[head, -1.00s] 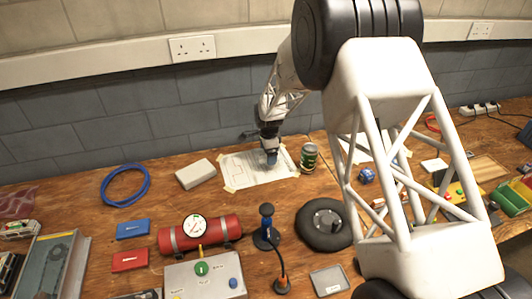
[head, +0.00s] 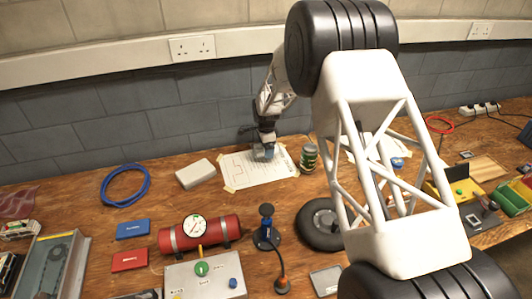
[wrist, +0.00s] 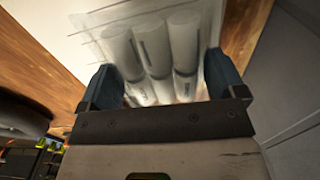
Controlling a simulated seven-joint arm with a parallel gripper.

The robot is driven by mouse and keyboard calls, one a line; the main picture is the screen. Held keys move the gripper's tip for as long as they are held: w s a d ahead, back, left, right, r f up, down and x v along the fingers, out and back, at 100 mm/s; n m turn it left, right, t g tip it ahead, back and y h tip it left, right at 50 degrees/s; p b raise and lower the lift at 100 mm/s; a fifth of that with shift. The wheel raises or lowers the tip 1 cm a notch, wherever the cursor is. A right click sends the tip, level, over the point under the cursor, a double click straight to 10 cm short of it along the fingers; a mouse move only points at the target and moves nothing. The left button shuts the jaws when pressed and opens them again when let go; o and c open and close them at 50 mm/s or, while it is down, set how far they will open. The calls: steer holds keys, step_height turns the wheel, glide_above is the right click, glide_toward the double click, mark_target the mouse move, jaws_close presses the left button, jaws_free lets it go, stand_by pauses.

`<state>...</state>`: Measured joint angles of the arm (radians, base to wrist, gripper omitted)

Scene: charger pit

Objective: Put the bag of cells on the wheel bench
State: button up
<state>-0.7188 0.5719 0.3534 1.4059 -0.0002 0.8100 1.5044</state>
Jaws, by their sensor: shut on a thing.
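The bag of cells (wrist: 150,45) is a clear pouch with several pale cylinders side by side, seen in the wrist view between the two blue fingertips. My gripper (wrist: 162,75) is shut on it. In the head view my gripper (head: 263,152) is at the back of the wooden bench, over a white paper sheet (head: 258,174). The bag is too small there to make out clearly. A black wheel (head: 310,232) lies flat on the bench to the right and nearer, partly hidden by my arm. I cannot tell which surface is the wheel bench.
A green can (head: 308,157) stands close right of my gripper. A pale block (head: 195,174) and blue cable coil (head: 125,186) lie to the left. The wall is close behind.

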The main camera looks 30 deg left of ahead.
steer(key=shift+f, duration=1.45)
steer(key=shift+f, duration=0.15)
steer(key=o, duration=0.9)
step_height(320, 180, up, 12)
steer(key=shift+r, duration=0.15)
